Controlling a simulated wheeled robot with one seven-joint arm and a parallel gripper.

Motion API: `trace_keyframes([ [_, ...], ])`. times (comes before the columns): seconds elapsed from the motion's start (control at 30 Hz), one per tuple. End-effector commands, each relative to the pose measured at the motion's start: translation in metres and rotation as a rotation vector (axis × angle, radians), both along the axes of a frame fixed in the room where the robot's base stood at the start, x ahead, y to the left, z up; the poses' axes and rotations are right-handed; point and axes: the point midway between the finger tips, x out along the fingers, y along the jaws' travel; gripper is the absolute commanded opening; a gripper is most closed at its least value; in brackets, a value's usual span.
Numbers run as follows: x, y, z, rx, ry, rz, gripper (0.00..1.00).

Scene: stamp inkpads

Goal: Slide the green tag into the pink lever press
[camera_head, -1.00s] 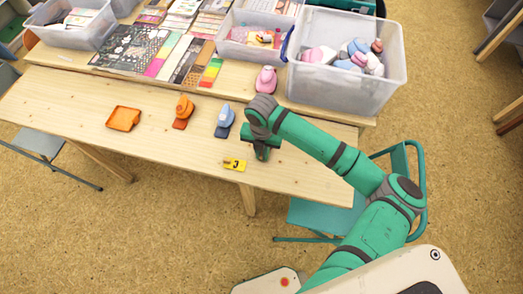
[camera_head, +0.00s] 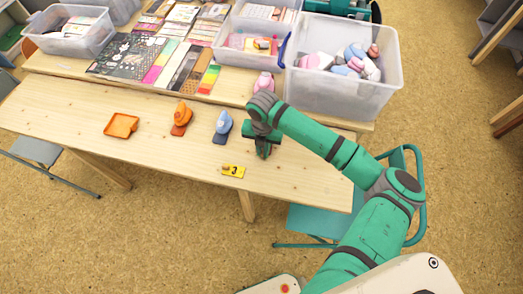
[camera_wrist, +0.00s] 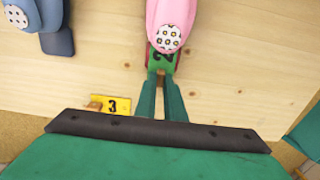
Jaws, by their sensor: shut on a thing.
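The pink lever press (camera_head: 263,82) stands at the back of the table, mostly behind my arm's wrist in the head view. In the wrist view its rounded pink body (camera_wrist: 176,14) with a white dotted end is at top centre. The green tag (camera_wrist: 163,63) with dark markings is directly below that end, its far part hidden under the press. A darker pink base edge shows beside the tag. My gripper (camera_wrist: 162,82) is shut on the tag's near end. How deep the tag sits in the press is hidden.
A blue press (camera_head: 222,126), an orange press (camera_head: 181,117) and an orange tray (camera_head: 122,125) stand to the left. A yellow tag marked 3 (camera_head: 233,171) lies near the front edge. A clear bin (camera_head: 335,95) stands behind on the right. The table's front left is clear.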

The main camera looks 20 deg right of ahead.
Motion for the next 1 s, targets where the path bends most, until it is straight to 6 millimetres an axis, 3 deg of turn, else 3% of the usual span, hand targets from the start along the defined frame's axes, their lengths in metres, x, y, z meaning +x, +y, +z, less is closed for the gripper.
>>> trace_keyframes([
  [0.33, 0.001, 0.0, 0.0, 0.0, 0.0, 0.001, 0.0],
  [0.37, 0.001, 0.001, 0.0, 0.0, 0.0, 0.002, 0.16],
  [0.43, 0.001, 0.001, 0.0, 0.001, -0.001, 0.003, 0.31],
  [0.77, 0.002, 0.002, 0.001, 0.001, -0.001, 0.004, 0.31],
  [1.0, 0.001, 0.001, 0.013, 0.001, -0.002, 0.002, 0.31],
])
